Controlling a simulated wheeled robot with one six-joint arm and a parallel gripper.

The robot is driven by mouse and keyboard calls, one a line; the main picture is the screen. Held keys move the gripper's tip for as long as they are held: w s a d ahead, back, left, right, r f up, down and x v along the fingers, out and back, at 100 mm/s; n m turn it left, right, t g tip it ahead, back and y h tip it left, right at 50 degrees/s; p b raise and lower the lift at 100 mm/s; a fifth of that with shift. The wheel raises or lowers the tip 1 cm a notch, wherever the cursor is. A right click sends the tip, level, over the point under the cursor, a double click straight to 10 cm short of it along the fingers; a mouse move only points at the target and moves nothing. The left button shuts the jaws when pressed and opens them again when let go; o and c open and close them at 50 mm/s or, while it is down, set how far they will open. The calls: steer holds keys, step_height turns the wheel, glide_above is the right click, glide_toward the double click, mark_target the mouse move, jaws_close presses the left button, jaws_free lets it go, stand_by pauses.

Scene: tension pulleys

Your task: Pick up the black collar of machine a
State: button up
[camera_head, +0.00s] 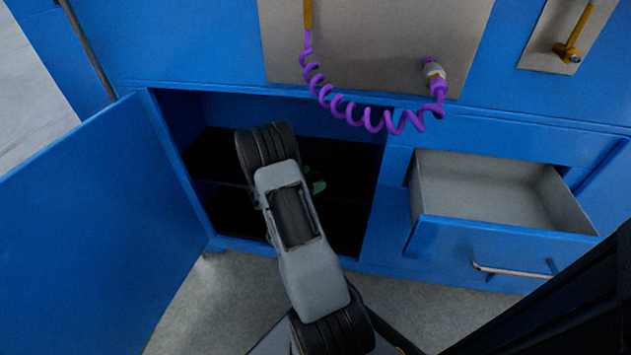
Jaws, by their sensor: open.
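I cannot make out the black collar of machine a in the head view. An open blue cabinet (213,243) with a dark shelf inside stands ahead. My grey and black arm reaches across its opening and hides part of the inside. My gripper does not show clearly; the end of the arm is hidden behind its own links. A small greenish thing (317,186) shows in the dark cabinet just right of my arm, too small and dim to identify.
The cabinet door (95,230) stands open to the left. An open, empty-looking drawer (490,190) juts out at the right. A purple coiled hose (345,110) hangs on the grey panel (375,40) above the opening. Grey floor (220,300) lies below.

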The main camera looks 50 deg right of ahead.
steer(key=shift+c, duration=0.4)
steer(key=c, duration=0.9)
steer(key=shift+c, duration=0.2)
